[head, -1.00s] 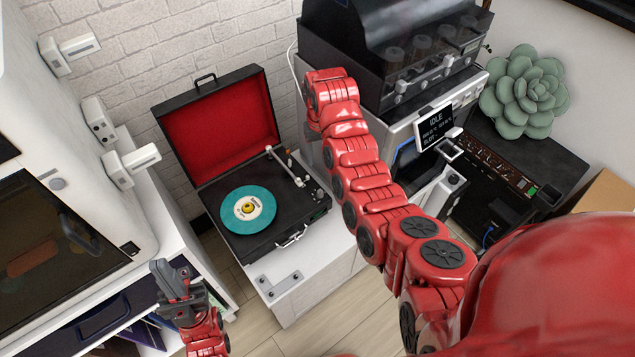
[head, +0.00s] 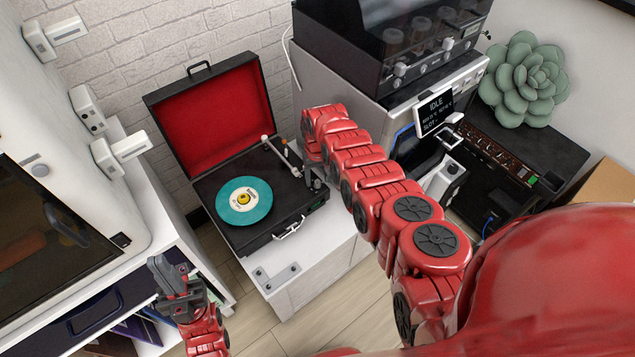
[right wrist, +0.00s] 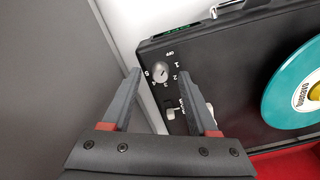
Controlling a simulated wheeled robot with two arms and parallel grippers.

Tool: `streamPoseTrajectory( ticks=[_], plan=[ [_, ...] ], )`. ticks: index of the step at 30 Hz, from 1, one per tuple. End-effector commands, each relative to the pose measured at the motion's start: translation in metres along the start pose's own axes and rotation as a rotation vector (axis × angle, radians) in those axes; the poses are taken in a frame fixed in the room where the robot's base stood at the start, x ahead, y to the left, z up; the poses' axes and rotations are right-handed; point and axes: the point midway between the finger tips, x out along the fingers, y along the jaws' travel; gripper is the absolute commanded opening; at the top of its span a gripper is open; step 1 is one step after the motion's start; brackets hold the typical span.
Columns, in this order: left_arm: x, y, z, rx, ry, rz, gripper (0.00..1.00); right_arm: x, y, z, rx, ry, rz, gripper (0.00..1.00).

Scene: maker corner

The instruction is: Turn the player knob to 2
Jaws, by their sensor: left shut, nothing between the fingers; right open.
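The record player (head: 222,225) stands open on a white cabinet, with a red-lined lid and a teal record (head: 244,201). In the right wrist view, its small silver knob (right wrist: 161,72) sits on the black deck, ringed by printed marks including OFF and numbers. I cannot tell which mark it points at. My right gripper (right wrist: 159,74) is open; its fingertips appear on either side of the knob, apart from it. In the head view this gripper (head: 314,182) is over the player's right side, hiding the knob. My left gripper (head: 172,276) is shut and empty at the lower left.
The tonearm (head: 279,155) lies left of my right gripper. A grey machine with a display (head: 435,112) stands close to the right of my right arm. A white shelf unit (head: 160,205) is at the left. A latch (head: 290,228) is on the player's front.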

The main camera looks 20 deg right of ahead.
Motion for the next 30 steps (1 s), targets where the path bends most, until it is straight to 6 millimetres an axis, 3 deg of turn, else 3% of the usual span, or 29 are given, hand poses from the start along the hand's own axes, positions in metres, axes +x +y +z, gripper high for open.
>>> streamPoseTrajectory(
  ticks=[11, 21, 30],
  plan=[
    [-0.0058, 0.0003, 0.0009, 0.000, 0.001, 0.000, 0.00, 0.0076, -0.0009, -0.0002, 0.000, 0.001, -0.002, 0.59],
    [-0.0058, 0.0003, 0.0009, 0.000, 0.001, 0.000, 0.00, 0.0075, -0.0007, -0.0001, 0.000, 0.001, -0.001, 0.02],
    [-0.0058, 0.0003, 0.0009, 0.000, 0.001, 0.000, 0.00, 0.0076, -0.0008, -0.0001, 0.004, 0.001, -0.001, 0.00]
  ],
)
